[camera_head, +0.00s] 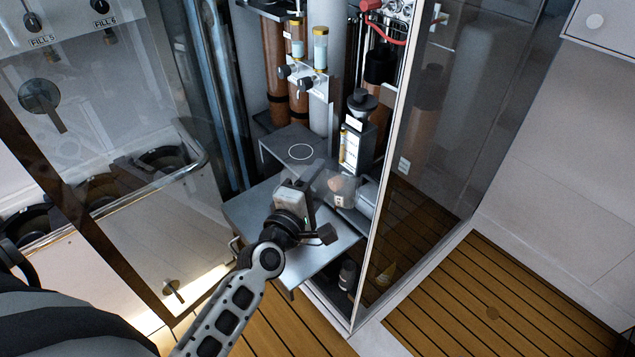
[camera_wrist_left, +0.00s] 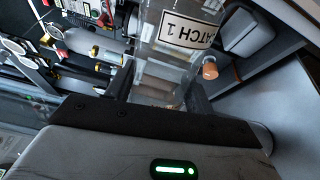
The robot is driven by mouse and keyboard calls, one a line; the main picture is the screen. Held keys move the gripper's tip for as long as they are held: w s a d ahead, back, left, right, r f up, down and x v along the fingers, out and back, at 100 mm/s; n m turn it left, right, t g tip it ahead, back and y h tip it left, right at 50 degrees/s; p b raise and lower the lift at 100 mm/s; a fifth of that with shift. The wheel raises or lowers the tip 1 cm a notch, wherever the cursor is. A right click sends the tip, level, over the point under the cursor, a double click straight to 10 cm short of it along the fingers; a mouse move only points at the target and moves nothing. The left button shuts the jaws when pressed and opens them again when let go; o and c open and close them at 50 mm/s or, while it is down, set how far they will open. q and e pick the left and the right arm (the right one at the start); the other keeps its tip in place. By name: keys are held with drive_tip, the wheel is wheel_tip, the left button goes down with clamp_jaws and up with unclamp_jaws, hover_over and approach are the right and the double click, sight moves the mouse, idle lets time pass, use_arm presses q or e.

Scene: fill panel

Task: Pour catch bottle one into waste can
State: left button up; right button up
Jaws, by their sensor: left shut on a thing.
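My left gripper (camera_head: 322,182) is shut on a clear bottle (camera_head: 343,190), above the grey shelf in the open cabinet. In the left wrist view the bottle (camera_wrist_left: 158,75) lies between the two fingers (camera_wrist_left: 160,92); its white label reads as part of "CATCH 1" (camera_wrist_left: 180,32). The gripper hides part of the bottle in the head view, and I cannot tell how much liquid is in it. A black can with a yellow-and-white label (camera_head: 354,147) and a black funnel-like top (camera_head: 362,101) stands just behind; its label is too small to read. My right gripper is not in view.
A raised grey stand with a white ring (camera_head: 301,152) is left of the black can. Brown columns and small vials (camera_head: 320,48) stand behind. A glass door (camera_head: 450,110) bounds the right side. A small dark bottle (camera_head: 347,275) sits below the shelf.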

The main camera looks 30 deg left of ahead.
use_arm(q)
drive_tip(key=shift+d+f+m, duration=0.25)
drive_tip(key=shift+f+m, duration=0.1)
drive_tip(key=shift+m, duration=0.65)
